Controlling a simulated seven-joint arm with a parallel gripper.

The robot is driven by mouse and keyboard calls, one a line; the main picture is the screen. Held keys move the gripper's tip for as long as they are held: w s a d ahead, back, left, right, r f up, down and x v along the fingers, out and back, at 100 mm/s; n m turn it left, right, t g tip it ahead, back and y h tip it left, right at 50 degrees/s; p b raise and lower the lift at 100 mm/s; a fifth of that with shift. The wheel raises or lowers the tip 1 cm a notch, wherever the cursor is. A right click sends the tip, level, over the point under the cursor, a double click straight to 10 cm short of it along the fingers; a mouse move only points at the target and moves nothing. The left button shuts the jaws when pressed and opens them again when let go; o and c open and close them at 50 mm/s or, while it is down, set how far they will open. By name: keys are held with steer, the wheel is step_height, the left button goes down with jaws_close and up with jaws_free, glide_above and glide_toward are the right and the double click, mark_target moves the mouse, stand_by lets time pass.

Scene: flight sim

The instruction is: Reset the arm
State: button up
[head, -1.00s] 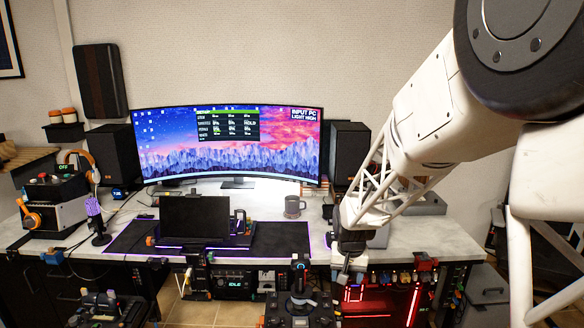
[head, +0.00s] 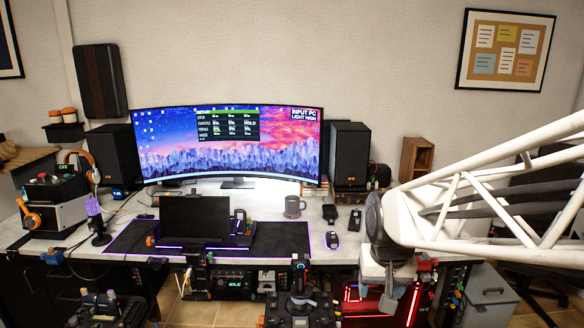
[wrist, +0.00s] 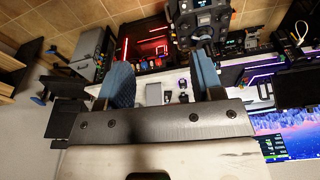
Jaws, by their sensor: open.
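My white arm reaches in from the right in the head view, and my gripper (head: 388,290) hangs at its end by the desk's front right edge. In the wrist view my gripper (wrist: 162,72) shows two blue fingers spread wide apart. Nothing is held between them. The desk's items show beyond the fingers in that view. In the head view the fingers are small and partly hard to make out.
The desk (head: 440,232) carries a curved monitor (head: 230,150), a grey mug (head: 293,206) and two black speakers (head: 350,155). A joystick panel (head: 300,300) stands at the front edge. A red-lit case (head: 355,305) is below the desk, near my gripper. A grey bin (head: 490,300) stands right of it.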

steer(key=s+r, duration=0.2)
steer(key=s, duration=1.3)
steer(key=shift+s+d+r+n+t, duration=0.2)
steer(key=shift+d+r+n+t, duration=0.1)
steer(key=shift+d+r+n, duration=0.15)
